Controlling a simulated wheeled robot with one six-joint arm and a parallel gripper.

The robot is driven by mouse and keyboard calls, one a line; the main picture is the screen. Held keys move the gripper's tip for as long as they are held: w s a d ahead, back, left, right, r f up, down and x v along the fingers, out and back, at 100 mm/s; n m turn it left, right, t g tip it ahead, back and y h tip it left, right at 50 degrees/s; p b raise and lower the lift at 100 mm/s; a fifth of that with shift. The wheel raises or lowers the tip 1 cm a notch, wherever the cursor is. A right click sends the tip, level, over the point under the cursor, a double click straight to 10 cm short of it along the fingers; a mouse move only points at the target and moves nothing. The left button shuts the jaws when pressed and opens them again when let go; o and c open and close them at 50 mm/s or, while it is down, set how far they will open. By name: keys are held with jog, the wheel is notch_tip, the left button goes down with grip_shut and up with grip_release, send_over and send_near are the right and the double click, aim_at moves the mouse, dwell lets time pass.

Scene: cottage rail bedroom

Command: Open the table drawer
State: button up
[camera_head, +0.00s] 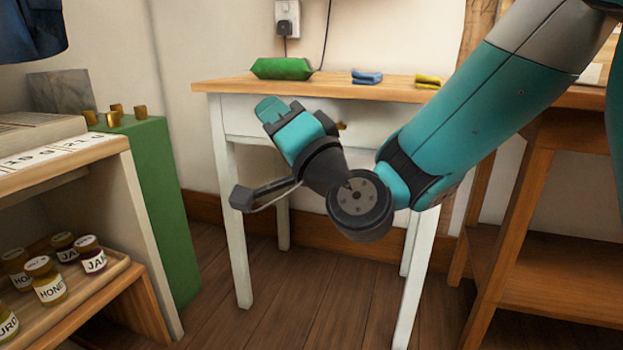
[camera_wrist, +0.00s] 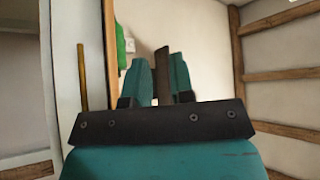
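The white table has a wooden top (camera_head: 215,86) and a drawer front (camera_head: 380,122) with a small brass handle (camera_head: 342,126), partly hidden behind my gripper. My gripper (camera_head: 270,108) is in front of the drawer, left of the handle in the head view. In the wrist view the handle is an upright brass bar (camera_wrist: 82,75) on the white drawer face (camera_wrist: 64,90), left of my gripper and outside its fingers. The two teal fingers (camera_wrist: 163,80) stand apart, with a narrow brown strip showing between them; I cannot tell what that strip is. The drawer appears closed.
A green pouch (camera_head: 282,68), blue cloth (camera_head: 366,77) and yellow cloth (camera_head: 428,80) lie on the tabletop. At left are a shelf with several jars (camera_head: 48,282) and a green cabinet (camera_head: 165,210). A wooden unit (camera_head: 550,215) stands at right. The floor before the table is clear.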

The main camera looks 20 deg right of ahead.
jog(key=w+d+f+m+t+h+b, duration=0.1)
jog(key=d+f+m+t+h+b, duration=0.1)
jog(key=d+f+m+h+b, duration=0.35)
jog(key=w+d+f+m+t+h+b, duration=0.1)
jog(key=d+f+m+h+b, duration=0.1)
jog(key=f+m+h+b, duration=0.55)
jog(key=n+p, duration=0.2)
jog(key=p, duration=2.4)
send_near(334, 108)
jog(key=w+a+r, duration=0.1)
jog(key=w+a, duration=0.3)
jog(key=w, duration=0.1)
jog(key=shift+p+x, duration=1.35)
jog(key=shift+x, duration=0.05)
jog(key=shift+w+f, duration=0.1)
jog(key=shift+f, duration=0.05)
grip_shut()
